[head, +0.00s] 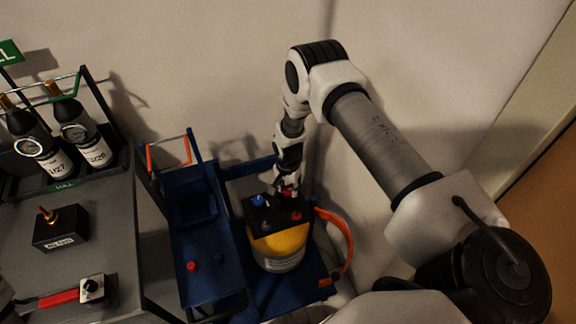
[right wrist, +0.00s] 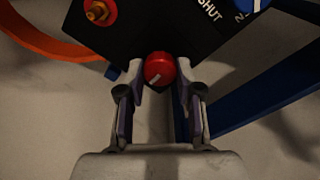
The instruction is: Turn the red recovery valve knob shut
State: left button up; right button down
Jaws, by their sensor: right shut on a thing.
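The red recovery valve knob (right wrist: 159,70) sits at the edge of a black panel in the right wrist view. Its white pointer line slants to the lower left, away from the printed word SHUT at the upper right. My right gripper (right wrist: 160,76) has a fingertip on each side of the knob and is shut on it. In the head view my right gripper (head: 286,184) reaches the far edge of the black panel (head: 279,213) and mostly hides the knob. The panel is on top of a yellow-and-white unit (head: 281,250). My left gripper is not in view.
A blue knob (head: 259,201) and brass fitting (right wrist: 99,11) are close by on the panel. An orange hose (head: 336,222) curves beside it. A blue cart (head: 205,278) stands left, then a grey bench (head: 100,215) with gauged bottles (head: 78,135). The wall is close behind.

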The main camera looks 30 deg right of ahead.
aim_at(288, 190)
dwell(0.4)
jog(key=c, duration=0.8)
grip_release()
jog(key=shift+o, duration=0.2)
notch_tip(288, 190, up, 12)
jog(key=shift+f, duration=0.1)
